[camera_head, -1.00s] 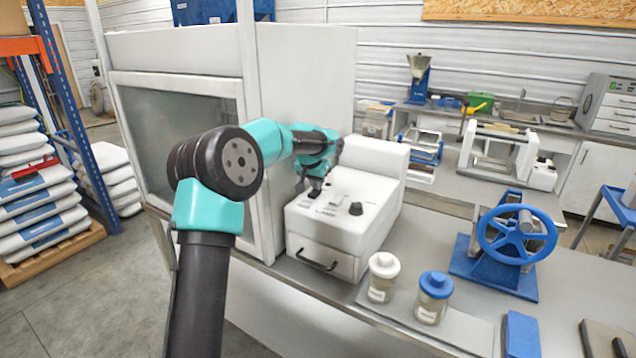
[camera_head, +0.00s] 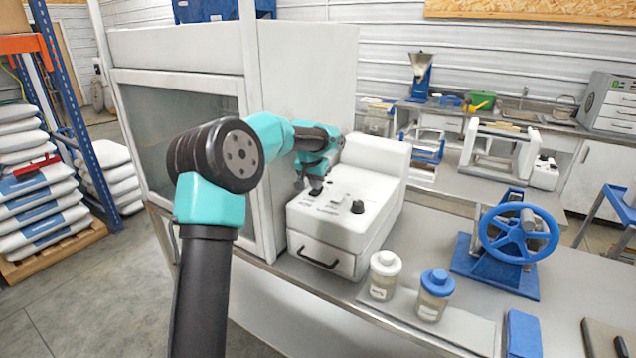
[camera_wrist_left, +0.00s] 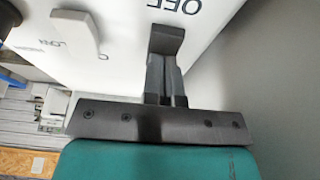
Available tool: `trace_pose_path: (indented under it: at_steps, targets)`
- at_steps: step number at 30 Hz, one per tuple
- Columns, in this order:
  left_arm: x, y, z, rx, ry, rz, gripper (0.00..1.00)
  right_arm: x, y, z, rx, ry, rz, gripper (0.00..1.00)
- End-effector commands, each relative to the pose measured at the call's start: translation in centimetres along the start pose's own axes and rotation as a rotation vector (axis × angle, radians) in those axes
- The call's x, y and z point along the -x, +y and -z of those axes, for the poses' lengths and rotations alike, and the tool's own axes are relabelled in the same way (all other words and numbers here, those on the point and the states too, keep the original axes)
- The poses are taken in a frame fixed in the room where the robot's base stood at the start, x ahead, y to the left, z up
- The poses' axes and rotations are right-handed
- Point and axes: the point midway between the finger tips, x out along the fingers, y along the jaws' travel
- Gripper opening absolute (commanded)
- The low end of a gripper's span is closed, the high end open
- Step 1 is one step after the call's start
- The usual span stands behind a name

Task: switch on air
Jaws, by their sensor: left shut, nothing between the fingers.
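A white machine (camera_head: 335,232) with a front drawer stands on the bench; its top panel carries controls and dark printed lettering. A black round knob (camera_head: 357,207) sits toward the panel's right. My left gripper (camera_head: 316,187) is over the panel's far left, its fingers shut and empty. In the left wrist view, the shut fingers (camera_wrist_left: 166,42) are close to the white panel (camera_wrist_left: 240,15), beside the printed word "OFF". I cannot tell whether they touch a switch, which they may hide. A pale lever (camera_wrist_left: 80,32) shows to their left. My right gripper is out of view.
A tall white cabinet (camera_head: 305,110) rises close behind and left of the machine. A white-lidded jar (camera_head: 384,275) and a blue-lidded jar (camera_head: 434,295) stand at the front right. A blue handwheel device (camera_head: 518,235) is farther right.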

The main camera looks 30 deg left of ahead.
Motion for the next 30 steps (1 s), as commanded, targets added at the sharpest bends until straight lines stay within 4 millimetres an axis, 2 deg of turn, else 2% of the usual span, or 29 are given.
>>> trace_pose_path:
  at_steps: [10,14,20,30]
  targets:
    - [0.2,0.0,0.0,0.000,0.002,0.000,0.00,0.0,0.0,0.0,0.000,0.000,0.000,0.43]
    - [0.9,0.0,0.0,0.000,0.003,0.000,0.00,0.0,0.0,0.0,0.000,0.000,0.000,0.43]
    - [3.5,-0.1,-0.2,0.001,0.004,0.001,0.00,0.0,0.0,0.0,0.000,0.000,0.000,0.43]
    - [10.0,-0.1,-0.6,0.001,0.005,0.001,0.00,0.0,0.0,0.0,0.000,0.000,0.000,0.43]
